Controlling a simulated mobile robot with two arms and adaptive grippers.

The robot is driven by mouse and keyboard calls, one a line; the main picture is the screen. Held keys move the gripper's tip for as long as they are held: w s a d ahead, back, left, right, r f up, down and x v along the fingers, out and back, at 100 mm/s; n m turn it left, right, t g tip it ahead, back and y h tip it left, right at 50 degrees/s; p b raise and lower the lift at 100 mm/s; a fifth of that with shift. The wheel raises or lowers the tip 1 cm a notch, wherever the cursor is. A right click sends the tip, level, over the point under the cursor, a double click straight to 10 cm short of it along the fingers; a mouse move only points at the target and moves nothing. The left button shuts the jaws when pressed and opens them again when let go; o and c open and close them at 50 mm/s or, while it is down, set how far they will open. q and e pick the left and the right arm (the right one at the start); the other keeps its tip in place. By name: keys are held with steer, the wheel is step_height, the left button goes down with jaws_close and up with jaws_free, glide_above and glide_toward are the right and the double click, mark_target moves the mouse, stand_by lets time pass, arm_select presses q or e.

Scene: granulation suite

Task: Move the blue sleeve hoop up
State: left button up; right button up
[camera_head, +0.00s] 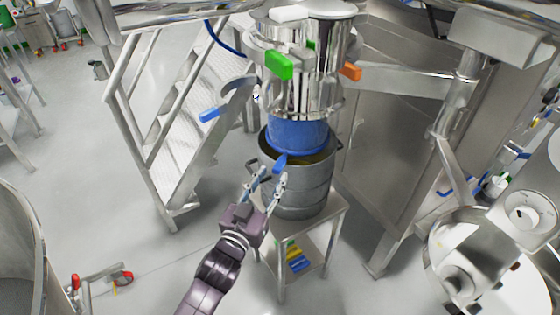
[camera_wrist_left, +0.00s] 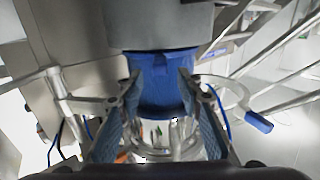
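The blue sleeve (camera_head: 298,135) hangs below the steel vessel and reaches into the open top of the grey drum. A small blue tab (camera_head: 280,162) sticks out at its front, over the drum's rim. I cannot tell the hoop apart from the sleeve. My left gripper (camera_head: 272,177) is open and empty, its fingertips just in front of the tab. In the left wrist view, the blue sleeve (camera_wrist_left: 160,85) shows beyond and between the spread fingers (camera_wrist_left: 160,98). I cannot tell whether they touch it. My right gripper is not in view.
The grey drum (camera_head: 300,195) stands on a steel stand (camera_head: 322,228). Above is the steel vessel (camera_head: 325,85) with a green handle (camera_head: 279,65) and an orange handle (camera_head: 351,72).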

mark_target(282, 159)
arm_select(q)
steer(key=x, duration=0.7)
steer(key=shift+f+p, duration=0.15)
steer(key=shift+p, duration=0.15)
steer(key=shift+s, duration=0.1)
jaws_close()
